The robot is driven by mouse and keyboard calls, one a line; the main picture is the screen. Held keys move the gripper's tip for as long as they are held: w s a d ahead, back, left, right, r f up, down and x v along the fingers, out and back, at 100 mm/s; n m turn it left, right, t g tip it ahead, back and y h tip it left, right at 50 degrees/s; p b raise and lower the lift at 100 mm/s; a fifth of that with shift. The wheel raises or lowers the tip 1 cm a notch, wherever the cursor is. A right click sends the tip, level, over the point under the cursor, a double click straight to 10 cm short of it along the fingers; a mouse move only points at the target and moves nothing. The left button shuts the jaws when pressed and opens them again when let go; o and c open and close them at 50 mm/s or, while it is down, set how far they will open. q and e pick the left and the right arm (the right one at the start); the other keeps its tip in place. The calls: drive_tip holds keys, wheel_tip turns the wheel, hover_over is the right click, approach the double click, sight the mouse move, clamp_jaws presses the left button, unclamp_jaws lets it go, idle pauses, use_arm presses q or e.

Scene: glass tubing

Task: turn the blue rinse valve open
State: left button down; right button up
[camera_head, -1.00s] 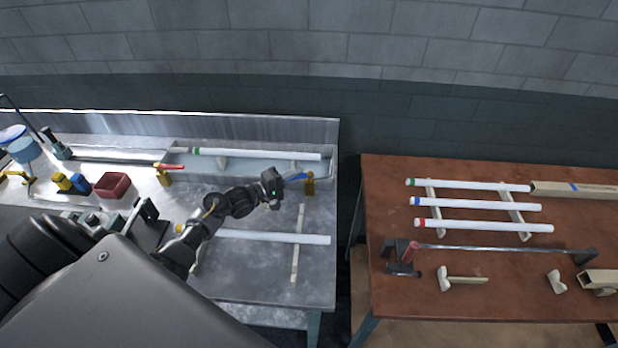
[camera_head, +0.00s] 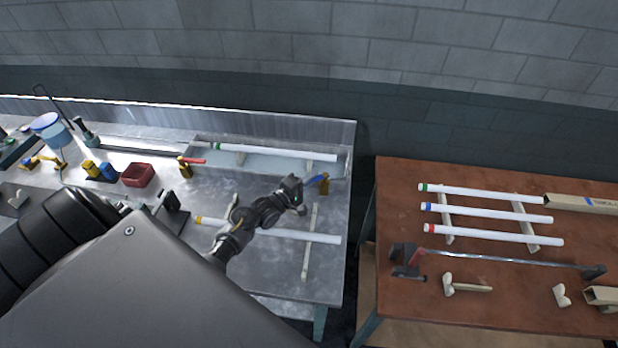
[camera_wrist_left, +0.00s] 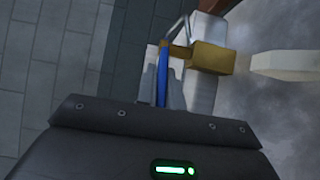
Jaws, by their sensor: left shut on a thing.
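The blue rinse valve has a blue lever (camera_head: 314,182) on a brass body (camera_head: 324,187) at the right end of the steel bench's trough. My left gripper (camera_head: 303,192) is at the lever's left end. In the left wrist view, my left gripper (camera_wrist_left: 161,88) is shut on the blue lever (camera_wrist_left: 162,70), one finger on each side. The brass body (camera_wrist_left: 210,57) shows just to the right of the lever there. The fingers hide part of the lever. My right gripper is not in view.
A second valve with a red lever (camera_head: 195,161) stands left on the bench. A green-marked tube (camera_head: 280,151) lies over the trough, and a yellow-marked tube (camera_head: 310,237) lies below my arm. The brown table (camera_head: 400,300) on the right holds several tubes, beyond a gap.

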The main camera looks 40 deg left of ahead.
use_arm(q)
drive_tip(key=c, duration=1.5)
unclamp_jaws()
